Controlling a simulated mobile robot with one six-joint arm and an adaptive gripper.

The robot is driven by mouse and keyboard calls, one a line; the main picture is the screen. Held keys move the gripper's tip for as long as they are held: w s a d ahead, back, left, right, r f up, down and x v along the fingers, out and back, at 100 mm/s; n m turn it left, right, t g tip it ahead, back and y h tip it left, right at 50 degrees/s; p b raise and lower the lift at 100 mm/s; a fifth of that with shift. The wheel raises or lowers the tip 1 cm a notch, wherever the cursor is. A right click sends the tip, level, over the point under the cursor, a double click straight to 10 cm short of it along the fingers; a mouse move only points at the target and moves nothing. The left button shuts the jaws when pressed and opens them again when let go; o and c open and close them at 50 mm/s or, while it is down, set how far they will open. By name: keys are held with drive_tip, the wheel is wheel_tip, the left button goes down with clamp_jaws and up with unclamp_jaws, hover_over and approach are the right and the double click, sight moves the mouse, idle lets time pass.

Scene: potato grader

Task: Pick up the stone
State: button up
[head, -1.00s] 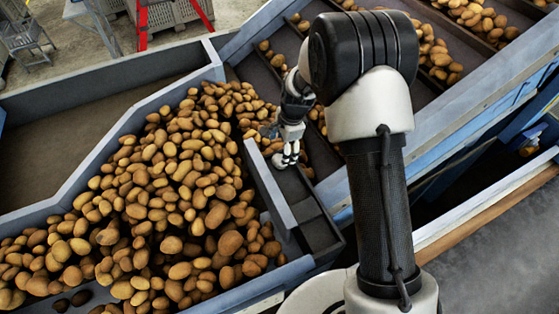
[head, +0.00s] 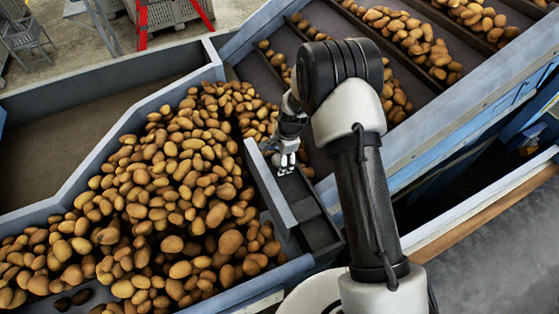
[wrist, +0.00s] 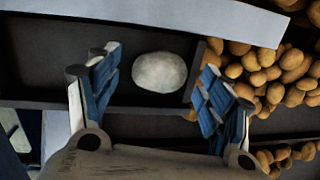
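The stone (wrist: 159,72) is a smooth, pale grey oval lump in the wrist view. It lies on the dark floor of a narrow channel (wrist: 28,68), beside a low divider, with potatoes on the other side. My gripper (wrist: 157,70) is open, with one blue-padded finger on each side of the stone in the picture. Neither finger visibly touches it, and the height gap is hard to judge. In the head view my gripper (head: 285,163) points down into the channel; the stone cannot be told apart from the fingers there.
A big heap of potatoes (head: 165,190) fills the hopper left of the channel. A grey wall (head: 270,185) separates the two. Roller lanes with potatoes (head: 410,45) lie behind my arm. The near end of the channel (head: 318,232) is empty.

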drive_tip(key=c, duration=1.1)
